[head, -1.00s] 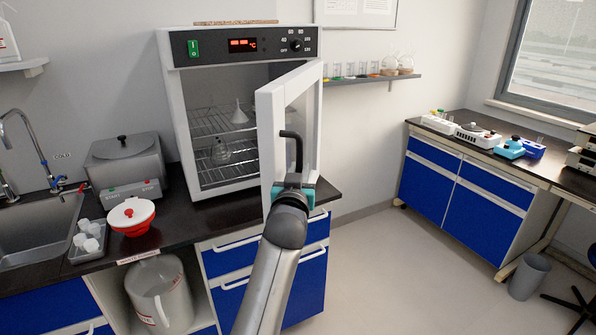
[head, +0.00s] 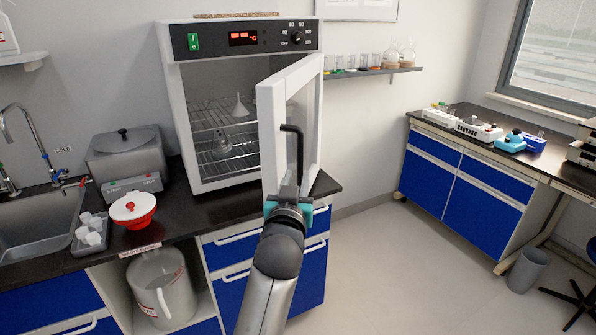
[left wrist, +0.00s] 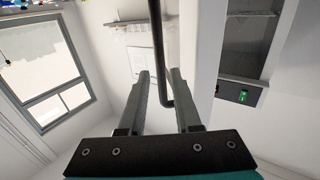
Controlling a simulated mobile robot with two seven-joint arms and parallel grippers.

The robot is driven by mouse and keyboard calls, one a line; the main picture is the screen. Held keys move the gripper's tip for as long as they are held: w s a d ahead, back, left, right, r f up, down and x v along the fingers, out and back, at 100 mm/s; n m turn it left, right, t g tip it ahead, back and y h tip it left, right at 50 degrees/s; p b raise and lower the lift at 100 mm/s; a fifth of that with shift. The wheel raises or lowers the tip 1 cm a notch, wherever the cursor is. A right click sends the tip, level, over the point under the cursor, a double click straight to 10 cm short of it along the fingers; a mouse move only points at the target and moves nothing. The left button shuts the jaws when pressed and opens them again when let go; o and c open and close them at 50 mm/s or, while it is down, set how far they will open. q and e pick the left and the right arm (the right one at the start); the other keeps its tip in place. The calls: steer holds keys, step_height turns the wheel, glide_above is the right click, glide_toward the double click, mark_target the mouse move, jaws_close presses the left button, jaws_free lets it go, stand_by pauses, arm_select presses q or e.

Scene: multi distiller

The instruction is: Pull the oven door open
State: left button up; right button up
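The white oven (head: 176,110) stands on the dark counter in the head view. Its door (head: 272,130) is swung partly open, hinged on the right, with wire racks showing inside. The black handle (head: 298,150) is an upright bar on the door's outer face. My left gripper (head: 294,182) is at the handle's lower end, fingers apart. In the left wrist view the handle (left wrist: 158,50) runs down between the spread fingertips, with a small gap visible; exact contact is hard to tell. My right gripper is not in view.
A grey lidded device (head: 127,160), a red and white bowl (head: 132,210) and a small tray of white cups (head: 91,232) stand left of the oven. A glassware shelf (head: 375,72) is on the wall to the right.

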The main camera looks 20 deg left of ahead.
arm_select(q)
steer(key=shift+s+d, duration=0.15)
steer(key=shift+s, duration=0.35)
